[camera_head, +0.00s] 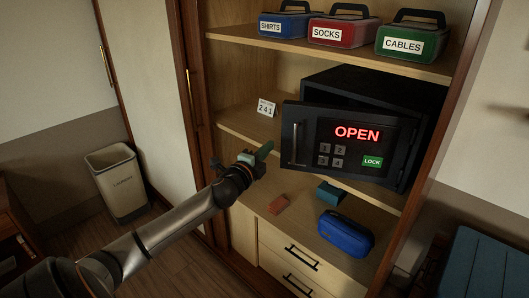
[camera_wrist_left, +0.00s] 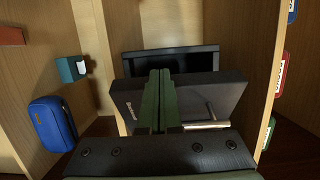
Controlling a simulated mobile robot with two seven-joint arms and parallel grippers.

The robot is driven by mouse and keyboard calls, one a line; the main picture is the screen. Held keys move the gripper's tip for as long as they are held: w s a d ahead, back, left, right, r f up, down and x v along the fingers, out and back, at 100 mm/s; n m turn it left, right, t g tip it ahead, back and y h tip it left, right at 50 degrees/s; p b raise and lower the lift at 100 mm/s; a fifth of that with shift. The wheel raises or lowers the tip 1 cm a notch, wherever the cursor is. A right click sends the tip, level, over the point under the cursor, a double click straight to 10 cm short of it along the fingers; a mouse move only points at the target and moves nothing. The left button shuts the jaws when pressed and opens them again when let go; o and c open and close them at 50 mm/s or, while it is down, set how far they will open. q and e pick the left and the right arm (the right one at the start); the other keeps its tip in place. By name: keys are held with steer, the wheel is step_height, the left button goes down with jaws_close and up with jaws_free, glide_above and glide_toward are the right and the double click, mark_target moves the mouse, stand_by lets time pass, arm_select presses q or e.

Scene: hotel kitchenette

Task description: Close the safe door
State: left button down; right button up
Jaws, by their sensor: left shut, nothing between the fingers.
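The black safe (camera_head: 375,88) stands on a shelf in the wooden cabinet. Its door (camera_head: 300,125) is ajar, standing out from the body. The door has a red OPEN display (camera_head: 356,134), a keypad, a green LOCK button (camera_head: 372,161) and a vertical handle (camera_head: 295,143) near its left edge. My left gripper (camera_head: 266,150) is shut and empty, just left of the door's handle side. In the left wrist view, the green fingers (camera_wrist_left: 160,100) are pressed together in front of the door (camera_wrist_left: 222,96); I cannot tell whether they touch it. My right gripper is not in view.
Several labelled boxes, such as the red one (camera_head: 340,32), sit on the upper shelf. A 241 card (camera_head: 266,108) stands left of the safe. Below are a blue pouch (camera_head: 345,233), a teal box (camera_head: 329,193) and a reddish block (camera_head: 279,204). A bin (camera_head: 120,185) stands at left.

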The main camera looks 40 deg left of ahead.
arm_select(q)
steer(key=s, duration=0.1)
steer(key=n+g+y+b, duration=0.1)
steer(key=n+y+b, duration=0.1)
steer(key=n+y, duration=0.15)
glide_toward(286, 132)
steer(key=shift+m, duration=0.45)
steer(key=p+x, duration=0.1)
steer(key=x, duration=0.6)
steer(key=shift+d, duration=0.1)
stand_by(0.5)
